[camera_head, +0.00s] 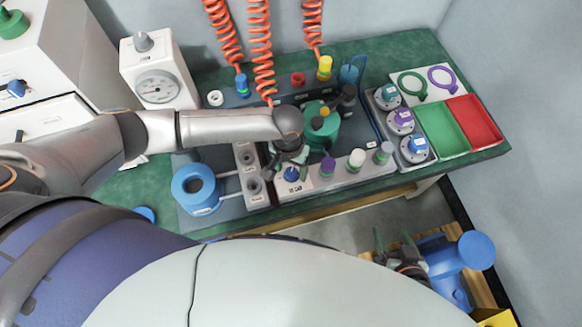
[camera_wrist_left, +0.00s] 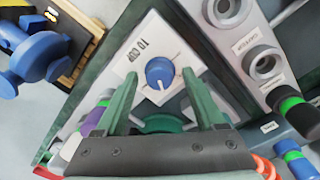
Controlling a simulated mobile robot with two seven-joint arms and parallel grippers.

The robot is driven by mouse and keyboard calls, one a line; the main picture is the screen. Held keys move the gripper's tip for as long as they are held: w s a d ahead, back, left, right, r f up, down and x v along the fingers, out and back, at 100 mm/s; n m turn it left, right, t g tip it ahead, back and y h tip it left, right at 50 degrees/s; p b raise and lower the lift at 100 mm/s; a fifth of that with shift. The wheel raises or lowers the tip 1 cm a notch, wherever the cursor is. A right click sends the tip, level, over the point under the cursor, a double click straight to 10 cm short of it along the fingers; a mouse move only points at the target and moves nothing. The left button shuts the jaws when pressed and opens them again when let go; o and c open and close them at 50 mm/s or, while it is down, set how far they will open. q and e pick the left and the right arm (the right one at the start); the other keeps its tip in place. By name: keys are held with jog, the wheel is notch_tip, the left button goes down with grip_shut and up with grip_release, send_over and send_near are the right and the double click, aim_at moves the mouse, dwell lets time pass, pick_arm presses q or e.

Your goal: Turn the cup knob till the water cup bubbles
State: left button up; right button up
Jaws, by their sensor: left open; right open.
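A blue knob (camera_head: 291,174) sits on a white plate on the bench. In the left wrist view the blue knob (camera_wrist_left: 159,72) has a white pointer line, and the plate's label seems to read "TO CUP". My left gripper (camera_head: 287,163) is over the knob, pointing down. In the wrist view its open green fingers (camera_wrist_left: 160,78) stand on either side of the knob; I cannot tell whether they touch it. A blue round vessel (camera_head: 197,206) with a thick rim, likely the water cup, stands left of the knob; no bubbles can be made out. My right gripper (camera_head: 395,249) is open and empty below the bench.
A teal-green vessel (camera_head: 322,130) stands behind. A pressure gauge (camera_head: 157,88) is back left. Green (camera_head: 440,130) and red trays are at right. A blue flanged part (camera_head: 450,257) is near my right gripper.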

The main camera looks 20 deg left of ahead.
pick_arm(q)
grip_shut()
dwell(0.5)
jog(key=shift+r+m+p, duration=0.2)
jog(key=shift+m+p, duration=0.8)
jog(key=m+p, duration=0.1)
jog(key=m, duration=0.1)
jog(key=shift+m+p, duration=0.3)
jog(key=shift+p, duration=0.05)
jog(key=m+p, duration=0.1)
jog(key=m, duration=0.2)
jog(key=shift+f+m, duration=0.1)
jog(key=shift+m, duration=0.2)
jog(key=shift+d+m+p, duration=0.1)
jog(key=shift+m+p, duration=0.5)
jog(key=shift+m, duration=1.3)
